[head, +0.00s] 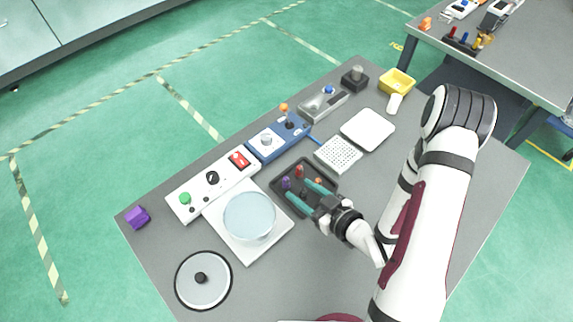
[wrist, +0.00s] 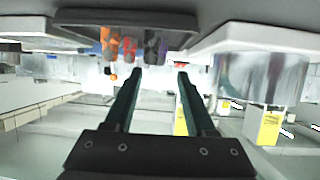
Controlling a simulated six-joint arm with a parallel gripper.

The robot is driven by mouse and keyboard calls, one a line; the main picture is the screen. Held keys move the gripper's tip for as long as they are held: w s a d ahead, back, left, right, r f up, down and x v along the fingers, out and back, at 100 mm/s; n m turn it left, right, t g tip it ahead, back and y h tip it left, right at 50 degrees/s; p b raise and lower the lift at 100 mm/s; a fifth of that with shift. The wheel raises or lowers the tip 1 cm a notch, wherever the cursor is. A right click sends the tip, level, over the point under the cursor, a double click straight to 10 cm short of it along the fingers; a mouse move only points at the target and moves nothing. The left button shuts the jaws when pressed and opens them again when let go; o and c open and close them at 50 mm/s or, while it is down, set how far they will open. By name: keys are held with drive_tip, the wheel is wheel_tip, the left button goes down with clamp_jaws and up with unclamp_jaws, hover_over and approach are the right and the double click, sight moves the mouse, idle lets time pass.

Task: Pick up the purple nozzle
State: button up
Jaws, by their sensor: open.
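The purple nozzle (head: 286,183) stands in the left part of a dark tray (head: 331,206) in the head view. A red nozzle (head: 299,171), an orange nozzle (head: 319,181) and a dark one share the tray. My gripper (head: 299,189) is open and empty, its two teal fingers reaching over the tray from the lower right. The purple nozzle lies just beyond the fingertips. In the wrist view, which looks upside down, the tray (wrist: 90,32) and its nozzles show above the fingers (wrist: 160,74).
A glass dish (head: 249,216) on a white scale is left of the tray. A control box (head: 212,185) and a blue device (head: 279,138) lie behind it. A perforated white block (head: 338,154) is to the right.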

sight(288, 181)
drive_tip(key=x, duration=0.7)
clamp_jaws()
